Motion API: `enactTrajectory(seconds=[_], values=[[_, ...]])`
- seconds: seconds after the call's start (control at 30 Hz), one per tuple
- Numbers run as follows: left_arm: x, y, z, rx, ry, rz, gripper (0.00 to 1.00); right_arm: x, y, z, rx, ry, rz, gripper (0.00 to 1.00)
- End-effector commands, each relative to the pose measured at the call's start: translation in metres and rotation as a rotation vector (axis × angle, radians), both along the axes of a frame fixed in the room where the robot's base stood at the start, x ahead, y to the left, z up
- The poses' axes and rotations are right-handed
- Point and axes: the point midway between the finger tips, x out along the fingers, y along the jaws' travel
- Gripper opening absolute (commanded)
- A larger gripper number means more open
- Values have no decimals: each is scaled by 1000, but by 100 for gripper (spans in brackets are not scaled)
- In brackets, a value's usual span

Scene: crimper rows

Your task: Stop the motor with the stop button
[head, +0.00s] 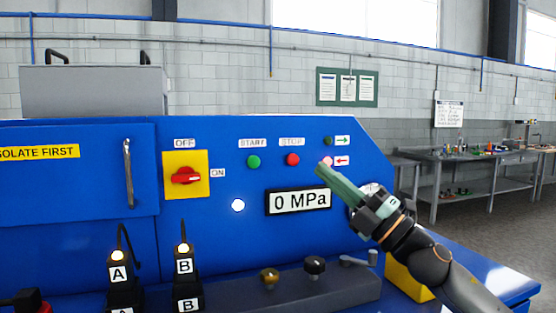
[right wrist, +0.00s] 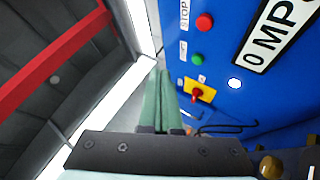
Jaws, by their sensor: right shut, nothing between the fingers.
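The red stop button (head: 292,160) is on the blue panel (head: 365,140) under a STOP label. It also shows in the right wrist view (right wrist: 204,22). The green start button (head: 253,161) is to its left; it also shows in the right wrist view (right wrist: 197,59). My right gripper (head: 321,168) is shut and empty, its green fingertips a little right of and below the stop button, apart from it in the picture. In the right wrist view its fingers (right wrist: 160,80) point up beside the panel. My left gripper is not in view.
The display (head: 298,201) reads 0 MPa. A white lamp (head: 238,205) is lit. A pinkish lamp (head: 327,160) by the red arrow glows close to my fingertips. A red rotary switch (head: 186,176) sits on yellow. Knobs (head: 315,265) stand on the ledge below.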

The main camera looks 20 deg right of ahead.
Motion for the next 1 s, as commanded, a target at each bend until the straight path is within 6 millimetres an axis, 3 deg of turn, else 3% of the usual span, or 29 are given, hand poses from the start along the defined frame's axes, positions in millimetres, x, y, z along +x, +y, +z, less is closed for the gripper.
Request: enactTrajectory(seconds=[0.63, 1.0], values=[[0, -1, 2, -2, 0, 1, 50, 4, -1, 1, 1, -2, -1, 0], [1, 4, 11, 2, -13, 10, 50, 50, -4, 2, 4, -3, -2, 0]])
